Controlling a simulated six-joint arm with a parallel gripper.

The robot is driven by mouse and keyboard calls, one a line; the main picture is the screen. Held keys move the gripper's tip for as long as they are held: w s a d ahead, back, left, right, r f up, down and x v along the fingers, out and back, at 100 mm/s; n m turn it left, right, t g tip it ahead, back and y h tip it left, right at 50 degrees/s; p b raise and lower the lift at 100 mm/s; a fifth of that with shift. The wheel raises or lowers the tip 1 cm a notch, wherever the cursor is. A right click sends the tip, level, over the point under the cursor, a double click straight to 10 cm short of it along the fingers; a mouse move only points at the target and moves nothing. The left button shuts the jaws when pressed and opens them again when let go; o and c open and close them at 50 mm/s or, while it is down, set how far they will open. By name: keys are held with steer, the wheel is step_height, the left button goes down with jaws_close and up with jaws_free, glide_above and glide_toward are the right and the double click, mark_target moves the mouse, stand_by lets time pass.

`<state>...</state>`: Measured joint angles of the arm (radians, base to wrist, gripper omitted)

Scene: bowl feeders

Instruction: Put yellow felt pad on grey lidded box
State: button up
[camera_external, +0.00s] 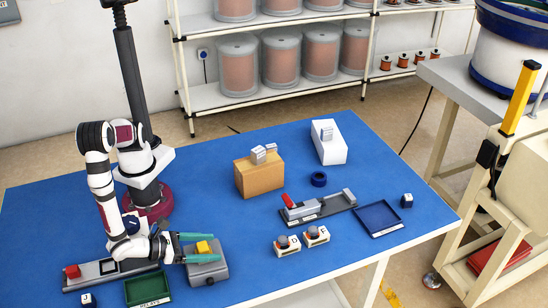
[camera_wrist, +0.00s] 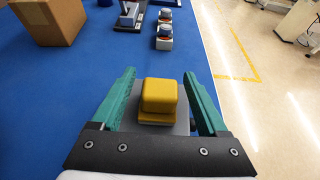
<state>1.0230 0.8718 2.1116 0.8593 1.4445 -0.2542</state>
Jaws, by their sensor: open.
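The yellow felt pad (camera_external: 204,246) is on top of the grey lidded box (camera_external: 207,273) at the front of the blue table. In the wrist view the yellow pad (camera_wrist: 159,96) shows as a rounded block above a slightly wider yellow layer, with a little of the grey box (camera_wrist: 182,124) visible behind and beside it. My gripper (camera_external: 208,248) is open, with its green fingers on either side of the pad. The wrist view shows a gap between the pad and each finger of my gripper (camera_wrist: 158,82). The pad's underside is hidden.
A cardboard box (camera_external: 259,178), two button boxes (camera_external: 287,246) and a blue tray (camera_external: 379,218) are farther right. Blue table is clear between.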

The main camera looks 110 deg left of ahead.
steer(key=shift+s+d+r, duration=0.1)
steer(key=shift+d+r, duration=0.05)
steer(key=shift+r, duration=0.1)
steer(key=v, duration=1.2)
steer(key=a+r+n+g, duration=0.3)
steer(key=a+n+g, duration=0.1)
steer(key=a, duration=0.3)
steer(key=a+r+n+g, duration=0.3)
steer(key=a+n, duration=0.1)
steer(key=a, duration=0.3)
steer(key=s+a+r+n+g+h, duration=0.2)
steer(key=s+a+r+n+h, duration=0.1)
steer(key=s+a+n+h, duration=0.4)
steer(key=s+a+n, duration=0.3)
steer(key=n, duration=0.3)
steer(key=shift+s+a+r+n+g+h, duration=0.15)
steer(key=shift+s+a+n+g+h, duration=0.05)
steer(key=shift+s+n+g+h, duration=0.15)
